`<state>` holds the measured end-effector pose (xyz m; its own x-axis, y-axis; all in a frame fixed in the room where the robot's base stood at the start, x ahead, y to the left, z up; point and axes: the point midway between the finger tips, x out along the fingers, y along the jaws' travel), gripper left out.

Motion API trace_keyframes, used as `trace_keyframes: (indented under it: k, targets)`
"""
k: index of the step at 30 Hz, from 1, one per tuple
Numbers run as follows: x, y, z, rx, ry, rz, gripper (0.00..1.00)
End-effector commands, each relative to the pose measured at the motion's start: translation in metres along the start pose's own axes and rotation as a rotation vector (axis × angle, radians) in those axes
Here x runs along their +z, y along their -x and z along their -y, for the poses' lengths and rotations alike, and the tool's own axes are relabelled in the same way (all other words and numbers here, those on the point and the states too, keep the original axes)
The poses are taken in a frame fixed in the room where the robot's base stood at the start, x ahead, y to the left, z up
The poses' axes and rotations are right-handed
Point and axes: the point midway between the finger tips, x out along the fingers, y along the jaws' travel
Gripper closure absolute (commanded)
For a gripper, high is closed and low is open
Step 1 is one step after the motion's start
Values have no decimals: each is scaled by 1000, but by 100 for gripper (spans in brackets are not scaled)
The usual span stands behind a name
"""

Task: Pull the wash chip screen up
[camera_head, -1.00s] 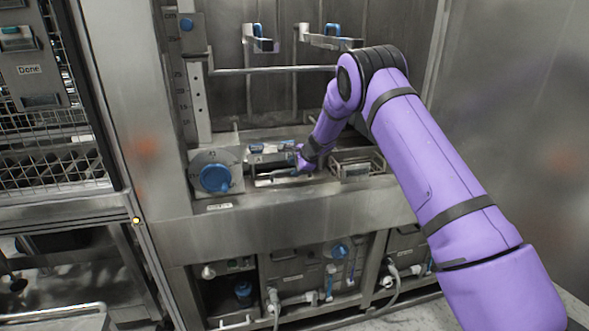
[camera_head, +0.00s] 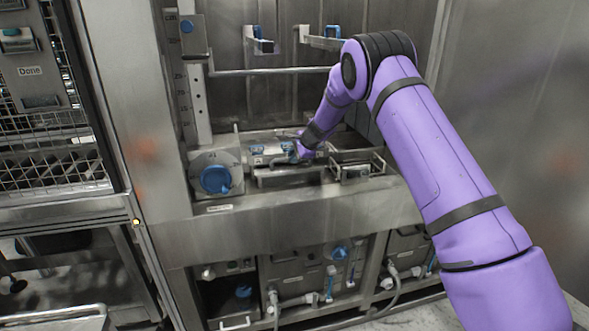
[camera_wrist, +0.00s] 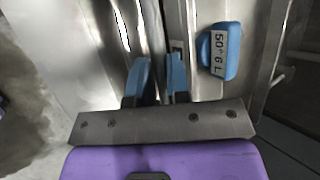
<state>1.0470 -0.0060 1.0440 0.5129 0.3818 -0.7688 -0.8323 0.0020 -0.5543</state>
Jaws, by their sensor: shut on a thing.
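The wash chip screen appears to be the metal piece with a bar along its front (camera_head: 283,172), in the recess of the washer's ledge. My gripper (camera_head: 297,153) is at its right part, reached from the right, and small blue parts show beside it. In the wrist view, my gripper's two blue fingers (camera_wrist: 157,82) are close together on a narrow metal part (camera_wrist: 158,35) between them. The exact contact is hard to see. My gripper and forearm hide the right end of the piece.
A large blue knob (camera_head: 215,179) stands left of the recess. A small open metal frame (camera_head: 357,166) sits right of it. A horizontal rail (camera_head: 270,70) and blue-tipped brackets (camera_head: 258,40) are above. A blue tag marked "50° 6 L" (camera_wrist: 219,52) is near my fingers.

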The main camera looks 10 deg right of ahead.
Motion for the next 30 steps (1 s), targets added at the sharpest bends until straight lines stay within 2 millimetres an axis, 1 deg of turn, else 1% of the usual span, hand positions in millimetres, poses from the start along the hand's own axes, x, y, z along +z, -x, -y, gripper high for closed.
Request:
trace_keyframes:
  k: [1, 3, 6, 9, 13, 21, 22, 25, 30]
  targets:
    - [7, 15, 14, -10, 5, 0, 100]
    - [14, 31, 25, -9, 6, 1, 100]
    - [22, 50, 38, -9, 5, 1, 100]
    - [27, 62, 47, -7, 3, 0, 100]
    - [29, 69, 51, -5, 1, 0, 100]
    - [29, 69, 50, -3, 0, -1, 100]
    - [29, 69, 50, -2, 0, -1, 81]
    - [28, 68, 50, -2, 0, -1, 58]
    - [28, 68, 50, -2, 0, -1, 58]
